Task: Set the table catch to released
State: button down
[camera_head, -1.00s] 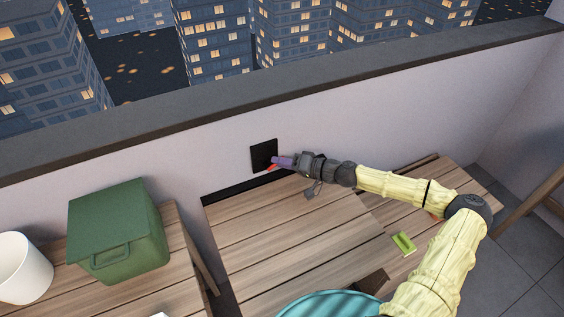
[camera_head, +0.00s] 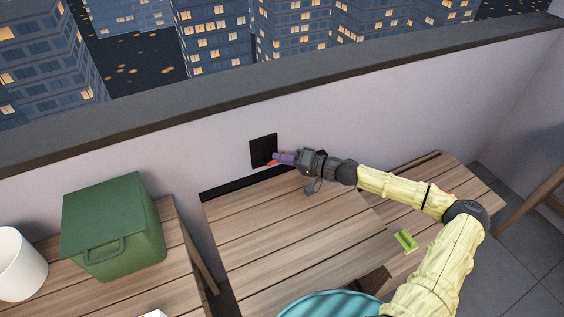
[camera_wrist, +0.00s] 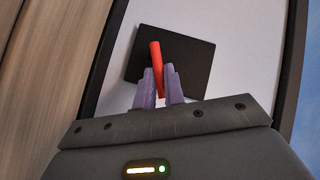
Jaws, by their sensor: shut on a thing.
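The table catch shows as a black square plate (camera_head: 263,150) on the pale wall, just above the back edge of the wooden table (camera_head: 290,235). A red lever (camera_wrist: 157,62) stands out from it and leans slightly in the wrist view; its red end also shows in the head view (camera_head: 272,163). My gripper (camera_head: 280,158) reaches the plate from the right. In the wrist view its purple fingers (camera_wrist: 160,88) are shut on the red lever, one on each side. The lever's lower part is hidden between the fingers.
A green lidded box (camera_head: 112,230) and a white pot (camera_head: 18,265) stand on the left table. A small green object (camera_head: 405,240) lies on the wood at right. A teal round surface (camera_head: 330,305) is at the bottom. The middle table top is clear.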

jog(key=shift+d+f+m+b, duration=0.1)
jog(key=shift+f+m+b, duration=0.25)
jog(key=shift+b, duration=0.2)
jog(key=shift+y, duration=0.3)
jog(key=shift+r, duration=0.1)
jog(key=c, duration=1.5)
grip_release()
jog(key=shift+d, duration=0.1)
jog(key=v, duration=1.7)
jog(key=shift+s+b, duration=0.2)
jog(key=shift+b, duration=0.2)
